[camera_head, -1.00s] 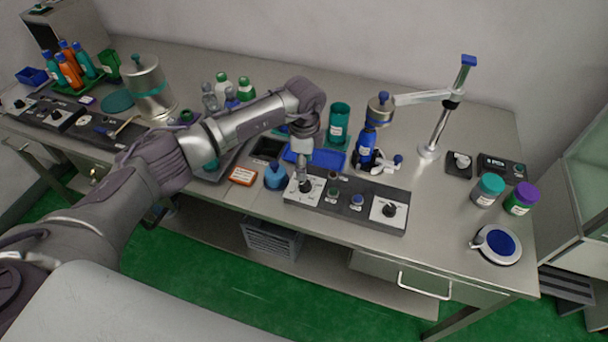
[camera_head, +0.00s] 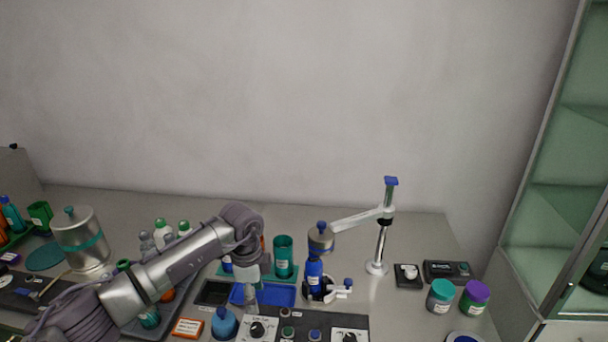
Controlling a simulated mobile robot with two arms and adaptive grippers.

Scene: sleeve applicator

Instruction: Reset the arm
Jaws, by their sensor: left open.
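My left arm comes in from the lower left over the bench. My left gripper (camera_head: 251,290) points down above the grey control panel, in front of the blue tray (camera_head: 275,294). It is open and nothing shows between its fingers. The control panel (camera_head: 291,326) has dark knobs on white plates and is cut off by the lower edge of the view. A steel stand with a white swing arm (camera_head: 362,219) and a blue top rises at the right. Below the arm's end a blue bottle (camera_head: 314,275) stands upright. My right gripper is not in view.
A teal cup (camera_head: 283,256) stands behind the tray. Teal and purple-lidded jars (camera_head: 474,298) stand at the right. A steel canister (camera_head: 81,242) stands at the left. A glass cabinet (camera_head: 555,190) borders the right.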

